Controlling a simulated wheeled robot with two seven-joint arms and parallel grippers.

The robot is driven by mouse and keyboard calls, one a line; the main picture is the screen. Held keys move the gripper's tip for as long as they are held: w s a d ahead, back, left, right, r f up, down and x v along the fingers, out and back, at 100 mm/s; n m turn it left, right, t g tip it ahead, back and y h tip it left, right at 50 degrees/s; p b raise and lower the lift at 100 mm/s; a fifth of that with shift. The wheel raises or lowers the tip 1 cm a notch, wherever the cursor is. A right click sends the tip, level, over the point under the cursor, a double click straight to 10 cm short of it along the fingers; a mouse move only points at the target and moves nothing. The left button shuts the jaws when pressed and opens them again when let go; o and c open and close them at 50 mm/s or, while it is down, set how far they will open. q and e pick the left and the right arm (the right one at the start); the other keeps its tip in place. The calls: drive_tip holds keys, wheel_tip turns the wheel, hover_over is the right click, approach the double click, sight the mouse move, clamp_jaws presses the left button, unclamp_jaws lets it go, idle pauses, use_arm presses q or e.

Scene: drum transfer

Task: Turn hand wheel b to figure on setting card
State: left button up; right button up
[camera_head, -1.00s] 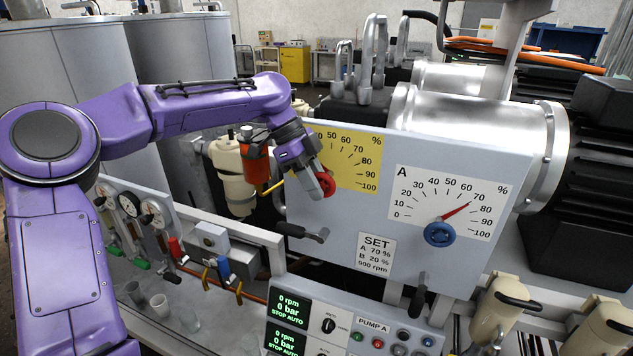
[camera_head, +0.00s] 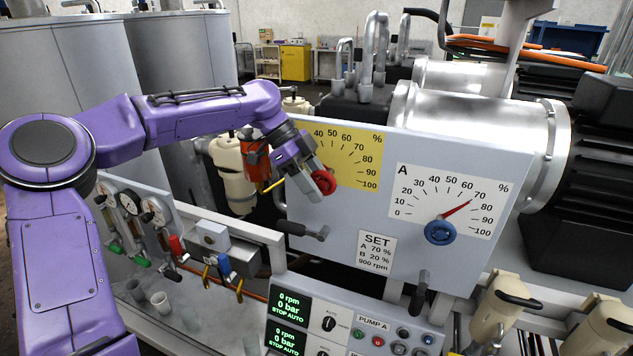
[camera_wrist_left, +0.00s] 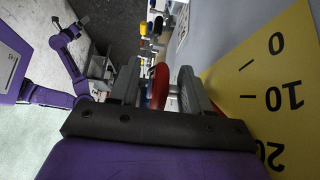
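Hand wheel b is the red wheel (camera_head: 323,183) below the yellow percent scale (camera_head: 352,160) on the grey panel. My left gripper (camera_head: 314,183) is at this wheel. In the left wrist view the red wheel (camera_wrist_left: 160,85) lies edge-on between the two spread fingers of the left gripper (camera_wrist_left: 158,92), with gaps showing beside it. The wheel's pointer and the low end of its scale are hidden in the head view; the wrist view shows 0, 10 and part of 20. The setting card (camera_head: 376,252) reads A 70 %, B 20 %, 900 rpm. My right gripper is not seen.
Blue wheel A (camera_head: 440,232) sits to the right, its red pointer near 70 on a white scale (camera_head: 450,200). A black-handled lever (camera_head: 303,231) sticks out below the red wheel. A cream-coloured cylinder (camera_head: 232,172) and an orange-red part (camera_head: 256,160) are close left of my gripper.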

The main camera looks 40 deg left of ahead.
use_arm(q)
drive_tip(key=v, duration=1)
drive_tip(key=shift+a+r+b, duration=0.2)
drive_tip(key=shift+b, duration=0.1)
